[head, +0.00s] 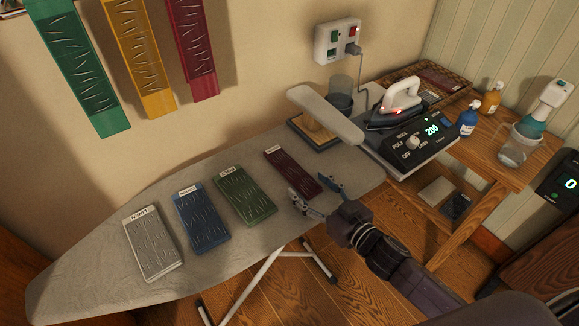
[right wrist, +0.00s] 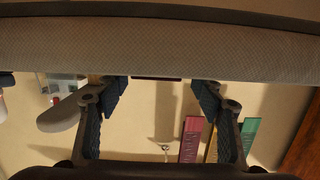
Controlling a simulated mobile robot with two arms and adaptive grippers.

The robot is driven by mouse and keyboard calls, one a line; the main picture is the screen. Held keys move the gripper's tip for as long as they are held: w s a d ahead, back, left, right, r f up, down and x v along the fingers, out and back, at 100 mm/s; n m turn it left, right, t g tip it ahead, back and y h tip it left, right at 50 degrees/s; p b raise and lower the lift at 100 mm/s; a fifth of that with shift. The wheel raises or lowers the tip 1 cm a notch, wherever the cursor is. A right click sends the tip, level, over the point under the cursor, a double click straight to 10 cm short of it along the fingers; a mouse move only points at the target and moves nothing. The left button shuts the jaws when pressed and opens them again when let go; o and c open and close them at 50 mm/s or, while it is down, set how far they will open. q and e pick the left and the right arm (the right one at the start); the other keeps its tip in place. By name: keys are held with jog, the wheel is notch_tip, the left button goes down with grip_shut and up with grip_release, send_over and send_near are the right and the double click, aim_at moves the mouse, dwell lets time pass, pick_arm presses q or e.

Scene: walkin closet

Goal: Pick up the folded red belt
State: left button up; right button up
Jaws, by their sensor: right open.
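A flat dark red folded piece (head: 292,172), which fits the folded red belt, lies on the grey ironing board (head: 95,245) toward its right part. It has a small white label at its far end. My right gripper (head: 314,191) is open and empty at the near end of the red piece, one finger to each side. In the right wrist view, the board is at the top and a thin dark edge of the red piece (right wrist: 157,78) shows between the open fingers (right wrist: 161,92). I cannot tell whether the fingers touch it. My left gripper is not in view.
Green (head: 245,195), blue (head: 202,217) and grey (head: 153,245) labelled pieces lie left of the red one. Behind it are a padded sleeve board (head: 325,115) and an iron (head: 399,103) on its station. Green, yellow and red strips (head: 192,50) hang on the wall.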

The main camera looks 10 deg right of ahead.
aim_at(296, 172)
jog(key=shift+w+a, duration=0.25)
jog(key=shift+w, duration=0.45)
jog(key=p+x, duration=0.1)
jog(key=x, duration=0.3)
jog(key=shift+w+d, duration=0.15)
jog(key=shift+w+a+f, duration=0.15)
jog(key=shift+w+a, duration=0.05)
jog(key=shift+w, duration=0.25)
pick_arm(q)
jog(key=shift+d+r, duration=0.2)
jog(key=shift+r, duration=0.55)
pick_arm(e)
jog(key=shift+c, duration=0.6)
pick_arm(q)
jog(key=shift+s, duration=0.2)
pick_arm(e)
jog(key=c, duration=1.1)
